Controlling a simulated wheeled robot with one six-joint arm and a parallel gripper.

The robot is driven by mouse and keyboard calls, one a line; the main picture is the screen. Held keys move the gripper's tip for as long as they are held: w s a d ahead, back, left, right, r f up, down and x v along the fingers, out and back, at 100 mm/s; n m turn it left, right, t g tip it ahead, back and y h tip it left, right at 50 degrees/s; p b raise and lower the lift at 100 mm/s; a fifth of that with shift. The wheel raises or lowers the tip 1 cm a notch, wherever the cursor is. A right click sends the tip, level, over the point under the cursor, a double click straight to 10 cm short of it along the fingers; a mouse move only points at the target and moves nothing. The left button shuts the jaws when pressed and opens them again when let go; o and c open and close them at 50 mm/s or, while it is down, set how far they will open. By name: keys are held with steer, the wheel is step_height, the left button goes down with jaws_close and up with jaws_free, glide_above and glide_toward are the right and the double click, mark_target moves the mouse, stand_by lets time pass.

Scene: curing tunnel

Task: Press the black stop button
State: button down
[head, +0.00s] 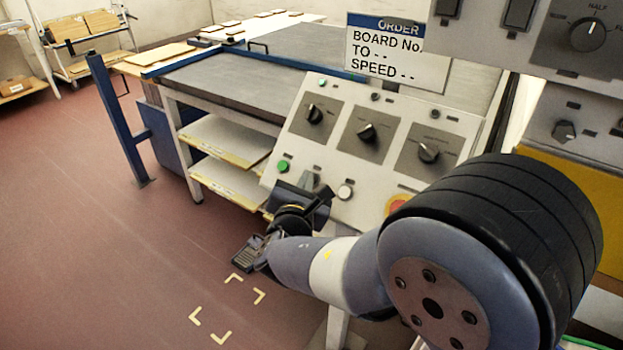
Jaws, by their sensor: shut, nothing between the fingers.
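The sloped white control panel (325,137) stands in the middle of the head view. I cannot make out a black button; part of the lower row between the green and white buttons is hidden behind my gripper. My gripper (325,200) is shut and empty, close in front of the panel's lower edge. I cannot tell whether it touches the panel.
Three dark rotary knobs, one of them the left knob (314,115), sit above the buttons. An order sign (397,55) stands behind the panel. More control boxes (563,130) are at the right. A conveyor table (235,85) lies behind.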

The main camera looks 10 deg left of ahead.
steer(key=shift+w+f, duration=0.1)
steer(key=shift+f, duration=0.05)
stand_by(0.6)
steer(key=shift+s+a+r, duration=0.15)
steer(key=shift+s+r, duration=0.35)
steer(key=shift+r, duration=0.05)
steer(key=shift+r, duration=0.1)
steer(key=s+r+p, duration=0.1)
steer(key=s+a+r+p, duration=0.1)
steer(key=s+r+p, duration=0.1)
steer(key=shift+s+a+r, duration=0.15)
steer(key=shift+r, duration=0.05)
steer(key=shift+f, duration=0.1)
stand_by(0.6)
